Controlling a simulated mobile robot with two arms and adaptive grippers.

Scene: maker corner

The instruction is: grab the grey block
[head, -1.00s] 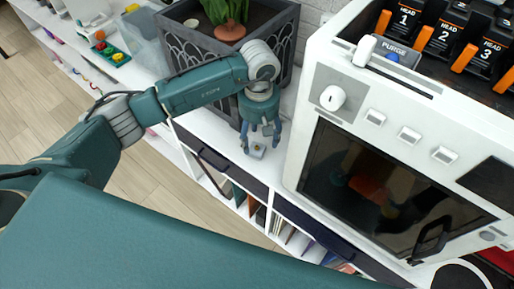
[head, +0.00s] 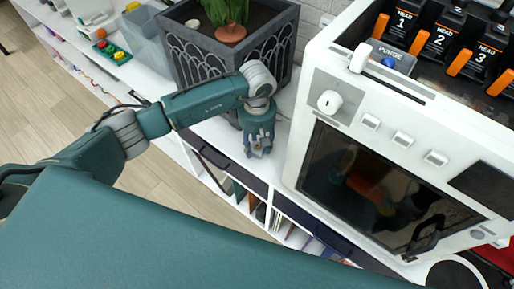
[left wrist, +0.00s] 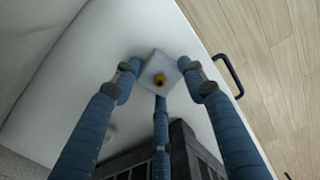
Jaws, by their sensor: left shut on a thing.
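The grey block (left wrist: 156,67) is a small pale cube with a yellow-orange spot on its face, seen in the left wrist view between my fingertips. My left gripper (head: 258,150) points down over the white shelf top, between the planter and the white machine. In the left wrist view, the three blue fingers of my left gripper (left wrist: 160,76) are shut around the block. In the head view the fingers hide most of the block. I cannot tell whether it is clear of the shelf top. My right gripper is not in view.
A dark planter (head: 186,62) with a terracotta pot (head: 231,33) stands behind the gripper. The white machine (head: 300,133) with a dark window is close on the right. The shelf's front edge has a dark drawer handle (head: 213,157). A clear bin (head: 146,35) stands farther left.

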